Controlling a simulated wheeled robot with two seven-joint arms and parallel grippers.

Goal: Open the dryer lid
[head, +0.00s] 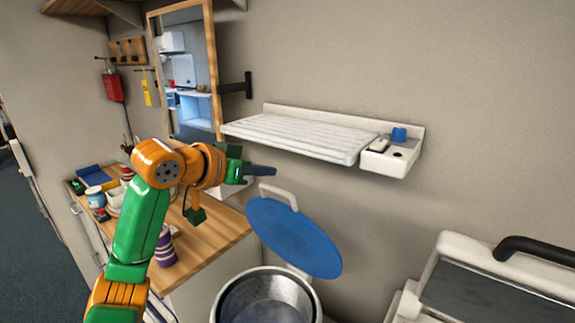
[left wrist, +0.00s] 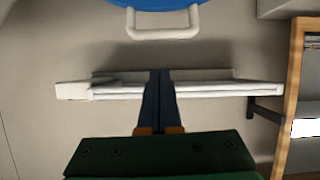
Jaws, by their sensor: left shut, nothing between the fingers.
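The dryer (head: 222,303) is a round metal drum at the bottom centre of the head view, and its dark inside shows. Its blue lid (head: 293,238) stands raised and tilted above the drum, with a white handle (head: 280,192) at its upper edge. In the left wrist view the lid (left wrist: 165,3) and handle (left wrist: 163,33) show at the top. My left gripper (head: 272,170) is shut and empty, just above and left of the handle and apart from it. Its closed fingers (left wrist: 160,78) point toward the wall shelf. My right gripper is not seen.
A white slatted wall shelf (head: 300,133) with a blue item (head: 399,134) on its right end is above the lid. A wooden counter (head: 215,232) with cups and small items is left. A framed mirror (head: 212,60) hangs behind. A black-handled white unit (head: 470,246) stands right.

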